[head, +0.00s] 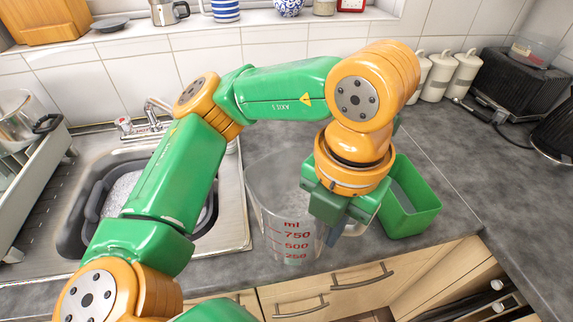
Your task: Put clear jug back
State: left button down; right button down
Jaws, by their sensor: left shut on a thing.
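The clear jug (272,225), see-through with red measuring marks, is upright at the front of the grey counter, right of the sink. My left gripper (332,236) points down at the jug's right side, where the handle is, and is shut on it. The grip itself is partly hidden by the gripper's body. I cannot tell whether the jug's base touches the counter. My right gripper is not in view.
A green open container (412,205) stands close to the right of my left gripper. The sink (232,215) with a grey basin (95,205) of suds is at left, beside a dish rack (40,150). White canisters (440,75) and a black toaster (510,85) stand at back right.

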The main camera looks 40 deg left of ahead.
pick_arm(q)
jog(key=w+a+f, duration=0.2)
jog(key=w+f, duration=0.1)
jog(key=w+a+f+p, duration=0.1)
jog(key=w+a+f, duration=0.2)
jog(key=w, duration=0.1)
jog(key=w+a+f+p, duration=0.1)
jog(key=w+a+f, duration=0.1)
jog(key=w+f, duration=0.1)
jog(key=shift+w+a+f, duration=0.2)
jog(key=shift+w+a, duration=0.15)
jog(key=shift+w, duration=0.2)
notch_tip(320, 180, down, 3)
jog(key=shift+r+p, duration=0.1)
jog(key=shift+p, duration=1.05)
jog(key=shift+w+f, duration=0.1)
jog(key=shift+f, duration=0.2)
jog(key=shift+f+b, duration=0.2)
jog(key=shift+b, duration=0.15)
jog(key=c, duration=1)
grip_release()
jog(key=shift+r, duration=0.1)
